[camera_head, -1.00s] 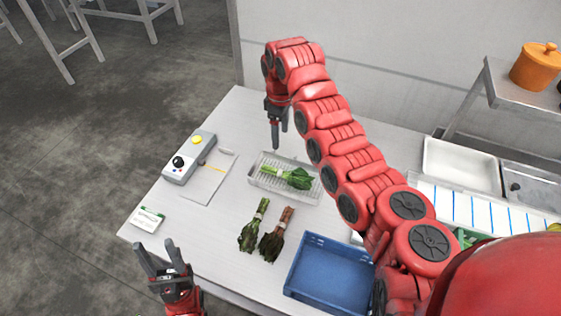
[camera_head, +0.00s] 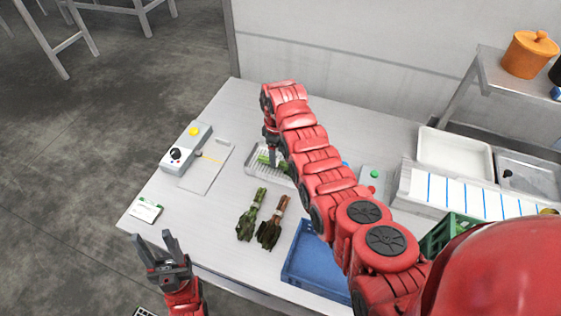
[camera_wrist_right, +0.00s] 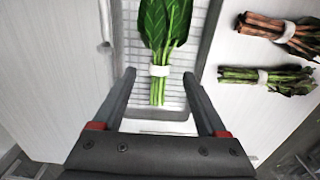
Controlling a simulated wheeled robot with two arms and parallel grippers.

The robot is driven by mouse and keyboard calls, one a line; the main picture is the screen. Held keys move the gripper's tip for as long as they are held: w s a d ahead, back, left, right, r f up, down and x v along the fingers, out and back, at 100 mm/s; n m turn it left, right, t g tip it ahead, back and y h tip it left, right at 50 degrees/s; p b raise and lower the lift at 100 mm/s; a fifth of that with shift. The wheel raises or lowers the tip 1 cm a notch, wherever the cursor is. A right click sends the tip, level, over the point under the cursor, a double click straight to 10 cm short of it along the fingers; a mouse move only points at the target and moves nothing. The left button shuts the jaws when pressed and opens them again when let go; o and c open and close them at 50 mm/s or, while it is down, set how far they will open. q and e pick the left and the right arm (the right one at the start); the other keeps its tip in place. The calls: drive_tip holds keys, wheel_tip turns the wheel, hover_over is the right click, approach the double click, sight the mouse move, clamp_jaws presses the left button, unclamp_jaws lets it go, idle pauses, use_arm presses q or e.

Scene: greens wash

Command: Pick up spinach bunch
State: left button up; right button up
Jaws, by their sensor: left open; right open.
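A bright green leafy bunch with a white band, likely the spinach bunch (camera_wrist_right: 163,25), lies in a ribbed metal tray (camera_head: 252,168). In the head view my right arm hides most of it; some green stems (camera_head: 263,160) show. My right gripper (camera_wrist_right: 159,75) is open above the tray, with its fingers on either side of the banded stems and not closed on them. It is partly hidden in the head view (camera_head: 271,158). My left gripper (camera_head: 153,238) is open and empty off the table's front left corner.
A dark green bunch (camera_head: 249,218) and a reddish-stemmed bunch (camera_head: 271,226) lie in front of the tray. A blue crate (camera_head: 318,262) stands to their right. A grey box with knobs (camera_head: 187,147) and a small card (camera_head: 145,210) are on the left.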

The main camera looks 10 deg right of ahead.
drive_tip(key=shift+f, duration=1.45)
drive_tip(key=shift+w+f, duration=0.1)
drive_tip(key=shift+f, duration=0.15)
clamp_jaws()
